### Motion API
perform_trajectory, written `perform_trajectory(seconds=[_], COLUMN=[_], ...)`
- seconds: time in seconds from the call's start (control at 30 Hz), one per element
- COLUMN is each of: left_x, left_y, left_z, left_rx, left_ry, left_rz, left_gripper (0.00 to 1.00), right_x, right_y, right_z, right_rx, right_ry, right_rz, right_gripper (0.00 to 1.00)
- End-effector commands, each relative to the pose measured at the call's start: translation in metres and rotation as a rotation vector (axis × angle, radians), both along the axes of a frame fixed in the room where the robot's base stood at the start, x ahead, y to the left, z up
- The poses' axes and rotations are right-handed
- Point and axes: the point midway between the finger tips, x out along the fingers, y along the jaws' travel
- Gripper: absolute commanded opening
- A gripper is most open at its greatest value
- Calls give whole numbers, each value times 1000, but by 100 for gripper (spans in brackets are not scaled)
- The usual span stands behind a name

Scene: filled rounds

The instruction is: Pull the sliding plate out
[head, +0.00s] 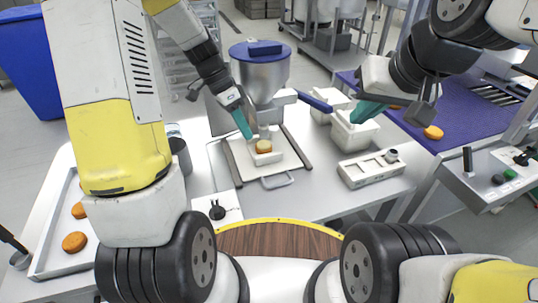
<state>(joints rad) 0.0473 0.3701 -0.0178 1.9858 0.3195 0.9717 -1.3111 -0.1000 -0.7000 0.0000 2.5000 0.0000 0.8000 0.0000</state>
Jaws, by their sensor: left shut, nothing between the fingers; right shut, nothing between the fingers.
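The sliding plate (287,163) is a pale flat plate with a grey loop handle (278,182) at its front edge. It lies between two dark rails under a metal hopper (262,82) with a blue lid. A golden round (263,146) sits in a small white holder on the plate, below the hopper's outlet. My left gripper (244,127) is shut and empty, just behind and left of the round, its teal fingertips pointing down; I cannot tell if they touch anything. My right gripper (366,112) is shut and empty, over the white bins to the right, away from the handle.
White bins (355,134) and a pale block with a knob (371,170) stand right of the plate. A purple belt (455,115) carries a round (433,132). A tray (50,258) with rounds lies at left. The bench before the handle is clear.

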Motion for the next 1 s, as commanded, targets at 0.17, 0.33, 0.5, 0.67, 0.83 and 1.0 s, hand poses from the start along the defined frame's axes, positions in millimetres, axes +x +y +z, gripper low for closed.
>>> perform_trajectory(seconds=[0.17,0.33,0.5,0.67,0.83,1.0], left_x=[15,19,16,7,-1,-7], left_y=[-7,-11,-17,-31,-46,-56], left_z=[-56,-79,-92,-115,-140,-158], left_rx=[-91,-137,-144,-144,-143,-142], left_ry=[35,38,39,41,41,38], left_rz=[-153,-220,-234,-234,-233,-232], left_gripper=[0,0,0,0,0,0], right_x=[0,0,0,0,0,0], right_y=[0,0,0,0,0,0], right_z=[0,0,0,0,0,0], right_rx=[0,0,0,0,0,0], right_ry=[0,0,0,0,0,0], right_rz=[0,0,0,0,0,0], right_gripper=[0,0,0,0,0,0])
